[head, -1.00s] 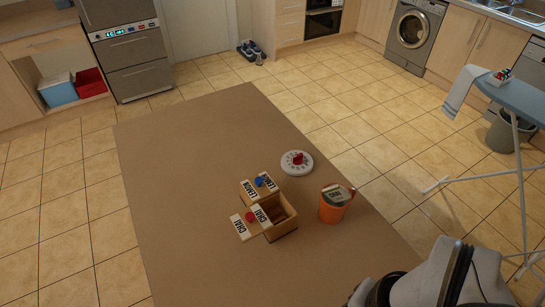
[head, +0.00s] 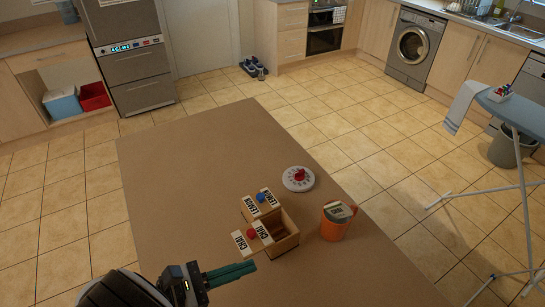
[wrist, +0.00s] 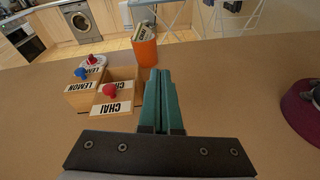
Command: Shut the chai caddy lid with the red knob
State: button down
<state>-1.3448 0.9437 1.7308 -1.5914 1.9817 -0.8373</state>
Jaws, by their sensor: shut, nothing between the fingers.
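The wooden caddy (head: 288,243) stands on the brown mat, its inside partly open beside the chai lid. The chai lid (head: 241,241) with its red knob (head: 251,233) sticks out past the box's left side. The lemon lid (head: 249,206) with a blue knob (head: 260,197) lies behind it. My gripper (head: 254,265) is shut and empty, just in front of the chai lid, apart from the red knob. In the wrist view, my green fingers (wrist: 164,74) are right of the chai lid (wrist: 111,108) and the red knob (wrist: 110,90).
An orange mug (head: 333,231) holding labelled packets stands right of the caddy. A white round dial with a red centre (head: 298,179) lies behind it. A maroon object (wrist: 297,112) is at the right edge of the wrist view. The mat's left part is clear.

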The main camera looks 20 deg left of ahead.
jog(key=s+a+f+n+t+y, duration=0.1)
jog(key=a+f+n+t, duration=0.1)
jog(key=a, duration=0.1)
jog(key=s+a+f+n+t+y, duration=0.2)
jog(key=n, duration=0.1)
jog(key=s+a+f+n+t+y, duration=0.1)
jog(key=s+a+n+t, duration=0.1)
jog(key=a, duration=0.1)
jog(key=shift+s+a+f+y, duration=0.25)
jog(key=shift+a+f+y, duration=0.1)
jog(key=shift+f+y, duration=0.05)
send_near(269, 235)
jog(key=w, duration=0.1)
jog(key=w+a+r, duration=0.1)
jog(key=w, duration=0.1)
jog(key=shift+w+a+r, duration=0.3)
jog(key=shift+a+r, duration=0.05)
jog(key=shift+a, duration=0.05)
jog(key=w+d, duration=0.5)
jog(key=shift+w+d, duration=0.3)
jog(key=shift+w, duration=0.1)
jog(key=shift+s, duration=0.1)
